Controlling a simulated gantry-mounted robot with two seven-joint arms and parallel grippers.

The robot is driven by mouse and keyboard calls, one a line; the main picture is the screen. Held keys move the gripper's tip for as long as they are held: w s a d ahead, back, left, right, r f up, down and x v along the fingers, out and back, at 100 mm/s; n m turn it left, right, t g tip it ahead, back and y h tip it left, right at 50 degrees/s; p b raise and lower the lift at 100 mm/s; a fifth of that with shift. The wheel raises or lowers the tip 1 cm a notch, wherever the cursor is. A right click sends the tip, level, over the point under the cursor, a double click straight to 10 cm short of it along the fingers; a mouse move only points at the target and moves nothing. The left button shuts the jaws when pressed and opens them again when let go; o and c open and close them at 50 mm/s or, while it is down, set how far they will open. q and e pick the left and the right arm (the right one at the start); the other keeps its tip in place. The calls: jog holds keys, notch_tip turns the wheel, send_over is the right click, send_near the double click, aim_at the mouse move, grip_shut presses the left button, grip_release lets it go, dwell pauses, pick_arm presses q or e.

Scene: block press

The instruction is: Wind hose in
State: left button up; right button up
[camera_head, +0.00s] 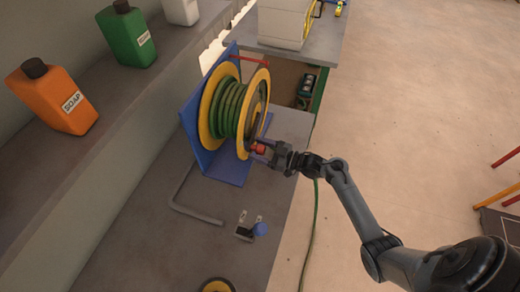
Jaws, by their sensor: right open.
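A hose reel with yellow flanges (206,112) stands on a blue bracket (226,169) on the grey bench. Green hose (228,112) is wound around its drum. A length of green hose (315,215) hangs over the bench's right edge toward the floor. A red crank knob (258,149) sticks out at the lower right of the near flange. My right gripper (261,150) reaches in from the right and is open, its fingers at the knob. I cannot tell whether they touch it. My left gripper is not in view.
An orange soap bottle (60,98) and a green bottle (126,36) stand on the left ledge. A bent grey rod (184,206) and a small blue-handled item (259,229) lie on the bench. White boxes (284,22) stand behind the reel. Open floor lies right.

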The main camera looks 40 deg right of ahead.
grip_shut()
dwell(0.3)
